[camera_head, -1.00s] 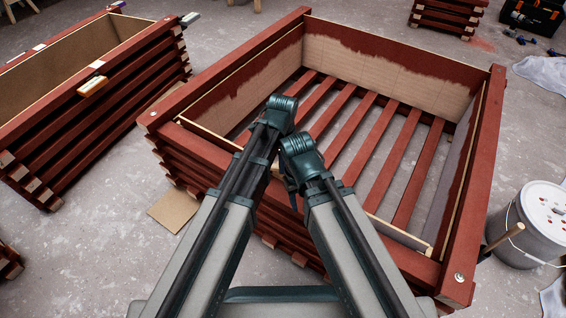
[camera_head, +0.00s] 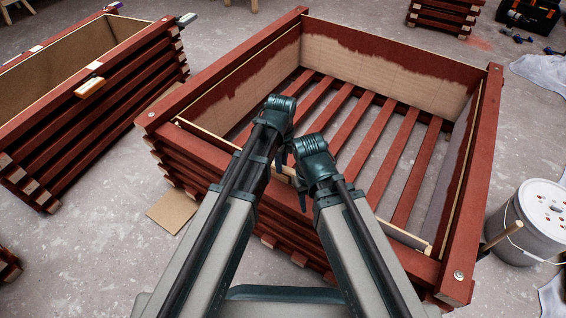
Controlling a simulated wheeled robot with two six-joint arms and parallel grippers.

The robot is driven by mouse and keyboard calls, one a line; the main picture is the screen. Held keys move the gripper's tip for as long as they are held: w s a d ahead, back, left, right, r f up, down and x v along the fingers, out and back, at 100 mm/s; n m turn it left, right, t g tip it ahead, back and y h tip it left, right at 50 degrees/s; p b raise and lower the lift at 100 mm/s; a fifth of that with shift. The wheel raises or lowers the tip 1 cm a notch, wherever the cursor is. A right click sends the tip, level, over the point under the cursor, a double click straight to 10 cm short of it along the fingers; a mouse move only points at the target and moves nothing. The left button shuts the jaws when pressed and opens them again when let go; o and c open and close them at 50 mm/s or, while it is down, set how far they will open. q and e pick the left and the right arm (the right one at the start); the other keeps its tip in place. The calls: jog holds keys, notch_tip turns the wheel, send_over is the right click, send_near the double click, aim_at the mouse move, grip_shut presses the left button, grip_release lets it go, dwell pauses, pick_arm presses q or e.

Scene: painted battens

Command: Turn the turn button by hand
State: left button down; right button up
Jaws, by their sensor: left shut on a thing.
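A red-painted batten crate (camera_head: 405,73) with a slatted floor fills the middle. My left arm reaches over its near side, and the left gripper (camera_head: 282,158) points down at the near wall, mostly hidden by its own wrist. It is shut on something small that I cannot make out. I cannot see the turn button clearly; the near wall behind my arms is largely hidden. My right gripper (camera_head: 302,197) hangs beside it to the right, also pointing down, and its jaws are too hidden to read.
A second red batten crate (camera_head: 110,105) stands at the left with a brush (camera_head: 90,87) on its edge. A grey paint bucket (camera_head: 525,238) stands close by the crate's right corner. A cardboard piece (camera_head: 172,211) lies on the floor. The crate's inside is empty.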

pick_arm(q)
jog(key=c, duration=0.7)
grip_release()
pick_arm(e)
jog(key=shift+r, duration=0.1)
pick_arm(q)
notch_tip(320, 180, up, 14)
jog(key=p, duration=1.3)
jog(key=shift+f+p, duration=0.1)
jog(key=shift+p, duration=0.3)
pick_arm(e)
notch_tip(320, 180, up, 14)
jog(key=shift+f, duration=0.2)
